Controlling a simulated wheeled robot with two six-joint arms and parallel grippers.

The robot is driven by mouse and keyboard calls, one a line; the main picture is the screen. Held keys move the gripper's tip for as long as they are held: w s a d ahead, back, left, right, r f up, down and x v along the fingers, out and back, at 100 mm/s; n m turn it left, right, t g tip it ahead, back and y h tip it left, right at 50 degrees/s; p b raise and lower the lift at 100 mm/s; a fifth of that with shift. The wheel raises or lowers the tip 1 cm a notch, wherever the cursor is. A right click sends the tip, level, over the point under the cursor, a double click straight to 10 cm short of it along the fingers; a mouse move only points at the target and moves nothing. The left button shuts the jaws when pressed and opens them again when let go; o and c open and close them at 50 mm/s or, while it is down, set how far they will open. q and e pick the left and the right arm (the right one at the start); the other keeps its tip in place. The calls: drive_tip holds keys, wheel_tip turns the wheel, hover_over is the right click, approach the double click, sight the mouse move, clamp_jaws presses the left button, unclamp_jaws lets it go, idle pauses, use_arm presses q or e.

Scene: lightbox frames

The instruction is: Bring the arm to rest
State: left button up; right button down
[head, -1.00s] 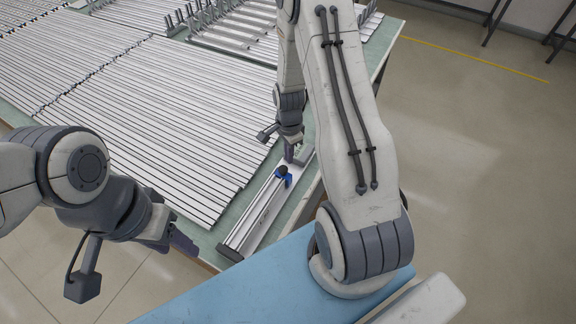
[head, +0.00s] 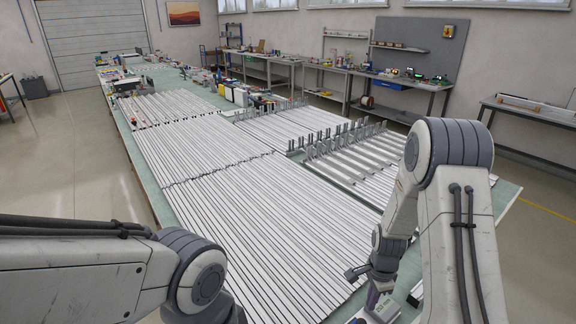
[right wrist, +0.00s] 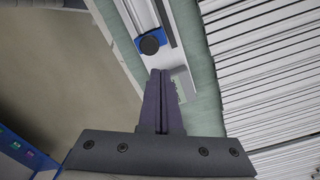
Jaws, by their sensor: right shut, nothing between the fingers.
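My right arm reaches down over the near right part of the long table. Its gripper (head: 376,302) is low at the bottom of the head view, near the table's right edge. In the right wrist view the two dark fingers (right wrist: 162,80) are shut together with nothing between them. Ahead of their tips is a metal rail fixture (right wrist: 176,62) with a blue clamp (right wrist: 151,44) and black knob. Whether the fingers touch the fixture, I cannot tell. My left arm shows at the lower left of the head view, its gripper out of frame.
The green table (head: 150,190) carries rows of pale metal profiles (head: 240,215) and upright-ended brackets (head: 345,140). Small boxes (head: 240,97) stand farther back. A workbench (head: 400,82) lines the back wall. Open floor (head: 85,150) lies left of the table.

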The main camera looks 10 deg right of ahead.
drive_tip(key=s+a+r+n+b, duration=0.2)
drive_tip(key=a+r+n, duration=0.2)
drive_tip(key=a+n, duration=0.3)
drive_tip(key=s+a+r+n+b, duration=0.3)
drive_tip(key=a+r+n, duration=0.15)
drive_tip(key=a, duration=0.45)
drive_tip(key=s+a+r+n+b, duration=0.1)
drive_tip(key=s+a+r+n, duration=0.1)
drive_tip(key=s+n, duration=0.4)
drive_tip(key=s+a+r+n+y+b, duration=0.1)
drive_tip(key=s+a+n, duration=0.4)
drive_tip(key=s, duration=0.5)
drive_tip(key=shift+s+r+n+b, duration=0.2)
drive_tip(key=shift+r+n+b, duration=0.6)
drive_tip(key=shift+n, duration=0.35)
